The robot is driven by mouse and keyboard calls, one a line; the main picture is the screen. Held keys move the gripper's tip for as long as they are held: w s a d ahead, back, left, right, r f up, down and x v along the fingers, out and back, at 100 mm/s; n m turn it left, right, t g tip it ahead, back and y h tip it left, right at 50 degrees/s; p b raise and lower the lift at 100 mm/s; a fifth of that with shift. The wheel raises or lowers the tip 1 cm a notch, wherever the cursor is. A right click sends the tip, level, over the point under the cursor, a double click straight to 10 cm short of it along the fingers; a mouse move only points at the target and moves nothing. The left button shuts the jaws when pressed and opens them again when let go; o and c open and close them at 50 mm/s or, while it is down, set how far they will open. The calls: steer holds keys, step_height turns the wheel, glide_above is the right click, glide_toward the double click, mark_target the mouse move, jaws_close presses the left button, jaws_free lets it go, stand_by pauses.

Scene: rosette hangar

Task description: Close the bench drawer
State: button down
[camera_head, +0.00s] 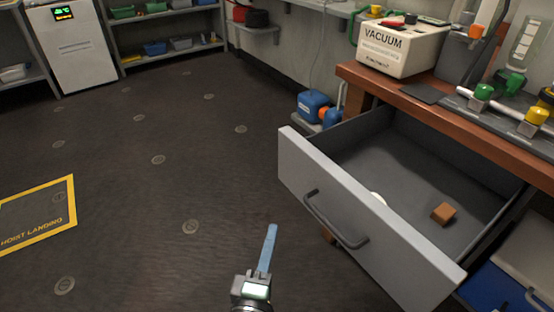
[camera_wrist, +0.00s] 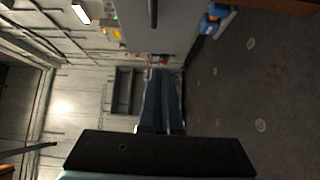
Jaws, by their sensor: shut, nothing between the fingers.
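The bench drawer stands pulled well out from under the wooden bench, its light grey front (camera_head: 350,215) facing left. A dark bar handle (camera_head: 335,220) is fixed across the front. A small brown block (camera_head: 444,213) and a white round item (camera_head: 377,199), partly hidden by the front, lie inside. My gripper (camera_head: 270,232) is left of the drawer front, apart from it, with its blue fingers together and empty. The fingers also show in the wrist view (camera_wrist: 160,75), pointing toward a grey panel with a dark bar, which looks like the drawer front (camera_wrist: 175,35).
The wooden bench top (camera_head: 430,105) carries a white vacuum box (camera_head: 400,48) and fittings with green and yellow knobs. A blue container (camera_head: 313,106) stands beyond the drawer. A blue and white case (camera_head: 515,275) is at lower right. The dark floor left of the drawer is clear.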

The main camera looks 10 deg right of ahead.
glide_toward(299, 179)
steer(key=w+a, duration=0.2)
steer(key=w, duration=0.1)
steer(key=w+d, duration=0.2)
steer(key=d, duration=0.1)
steer(key=shift+d+r, duration=0.15)
steer(key=shift+d, duration=0.1)
steer(key=shift+w+d, duration=0.2)
steer(key=shift+d, duration=0.25)
